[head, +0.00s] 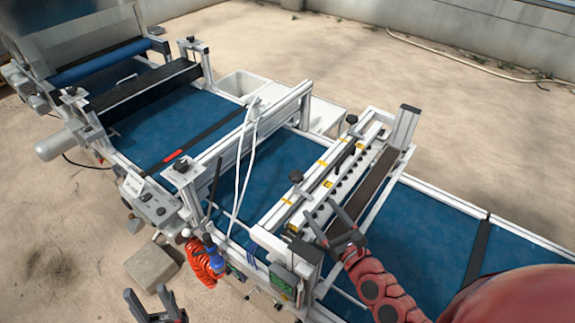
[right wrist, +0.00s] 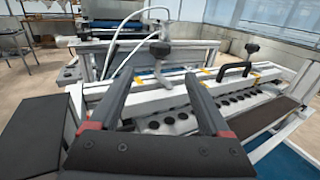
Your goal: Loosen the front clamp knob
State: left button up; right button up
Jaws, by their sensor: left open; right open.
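The seeder's clamp beam (head: 325,180) is a white bar with yellow marks and a row of dark holes, set across the blue belt. A black clamp knob (head: 296,176) stands on its near end; in the right wrist view this knob (right wrist: 160,49) shows upright on a grey post. A second black knob (head: 351,119) is at the far end, also visible in the right wrist view (right wrist: 252,48). My right gripper (head: 322,222) is open and empty beside the beam's near end. Its fingers (right wrist: 158,78) point toward the near knob, apart from it. My left gripper (head: 146,291) is open and empty at the lower left.
A black handle (right wrist: 233,69) stands on the beam between the knobs. White hoses (head: 243,150) arch over the belt left of the beam. An orange coiled hose (head: 207,258) and a control box (head: 150,198) are on the near side. A stone block (head: 151,266) lies on the floor.

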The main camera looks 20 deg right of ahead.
jog(key=p, duration=0.4)
send_near(293, 172)
jog(key=w, duration=0.2)
jog(key=w+f, duration=0.1)
jog(key=shift+w+a+f, duration=0.1)
jog(key=shift+w+a, duration=0.15)
jog(key=shift+w, duration=0.1)
jog(key=x, duration=0.7)
jog(key=shift+w+d+f+b, duration=0.1)
jog(key=shift+w+d+b, duration=0.1)
jog(key=shift+b, duration=0.2)
jog(key=shift+w+a, duration=0.2)
jog(key=shift+w, duration=0.15)
grip_shut()
jog(key=shift+f, duration=0.1)
